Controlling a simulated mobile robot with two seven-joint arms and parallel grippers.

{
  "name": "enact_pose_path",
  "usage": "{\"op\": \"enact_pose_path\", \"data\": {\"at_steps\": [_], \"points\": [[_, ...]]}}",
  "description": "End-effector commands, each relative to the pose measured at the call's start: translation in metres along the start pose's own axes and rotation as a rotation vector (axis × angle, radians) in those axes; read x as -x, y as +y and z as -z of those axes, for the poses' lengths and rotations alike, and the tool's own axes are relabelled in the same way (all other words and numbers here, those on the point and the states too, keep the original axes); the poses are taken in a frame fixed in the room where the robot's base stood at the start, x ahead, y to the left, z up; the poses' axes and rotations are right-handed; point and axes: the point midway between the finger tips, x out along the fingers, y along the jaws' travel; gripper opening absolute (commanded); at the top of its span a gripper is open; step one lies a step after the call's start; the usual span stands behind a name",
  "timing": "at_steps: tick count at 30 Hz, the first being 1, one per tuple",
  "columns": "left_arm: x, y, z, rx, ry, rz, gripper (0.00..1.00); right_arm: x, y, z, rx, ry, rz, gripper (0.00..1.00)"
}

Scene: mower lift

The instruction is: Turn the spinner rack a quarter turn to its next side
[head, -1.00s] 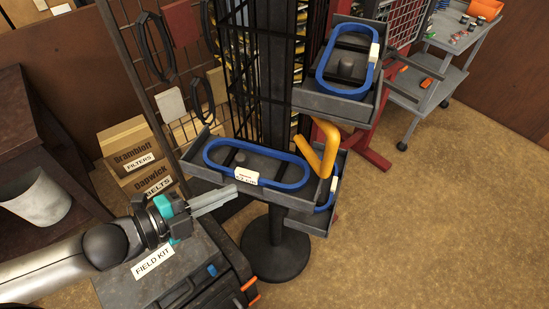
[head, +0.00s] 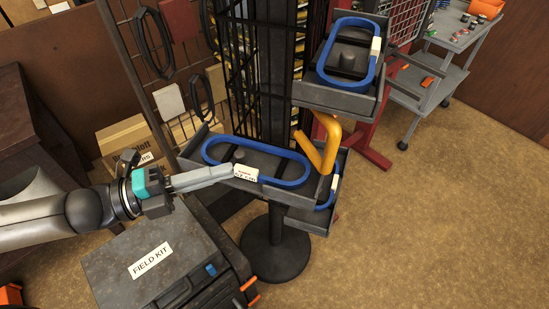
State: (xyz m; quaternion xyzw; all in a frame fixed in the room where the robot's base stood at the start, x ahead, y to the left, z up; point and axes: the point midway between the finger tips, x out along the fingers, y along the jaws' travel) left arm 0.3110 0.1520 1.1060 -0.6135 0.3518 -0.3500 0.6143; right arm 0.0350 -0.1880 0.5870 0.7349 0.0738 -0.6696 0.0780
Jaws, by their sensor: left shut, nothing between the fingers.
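The spinner rack is a dark post with wire panels (head: 273,80) on a round black base (head: 275,250). Grey trays stick out from it. The left tray (head: 275,189) holds a blue belt loop (head: 290,182) with a white tag (head: 246,173). The upper right tray (head: 338,98) holds another blue belt loop (head: 322,60). A lower tray (head: 310,222) is partly hidden behind an orange-yellow bent bar (head: 331,150). My left gripper (head: 230,172) is shut and empty, its tips at the left tray's front edge by the tag. I cannot tell whether they touch. My right gripper is not in view.
A dark case labelled FIELD KIT (head: 150,262) stands below my left arm. Cardboard boxes (head: 125,140) and a pegboard with hanging parts are behind. A grey cart (head: 425,90) stands at the upper right. The brown floor (head: 430,230) at right is clear.

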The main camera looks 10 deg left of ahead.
Motion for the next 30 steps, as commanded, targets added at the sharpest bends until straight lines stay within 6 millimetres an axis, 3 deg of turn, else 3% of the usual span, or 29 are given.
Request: {"op": "enact_pose_path", "data": {"at_steps": [11, 30], "points": [[-0.038, -0.001, 0.000, -0.003, 0.002, 0.005, 0.00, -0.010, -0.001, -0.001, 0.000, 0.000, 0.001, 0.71], [-0.096, -0.002, 0.000, -0.001, 0.000, 0.003, 0.00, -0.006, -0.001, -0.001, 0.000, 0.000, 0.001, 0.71]]}}
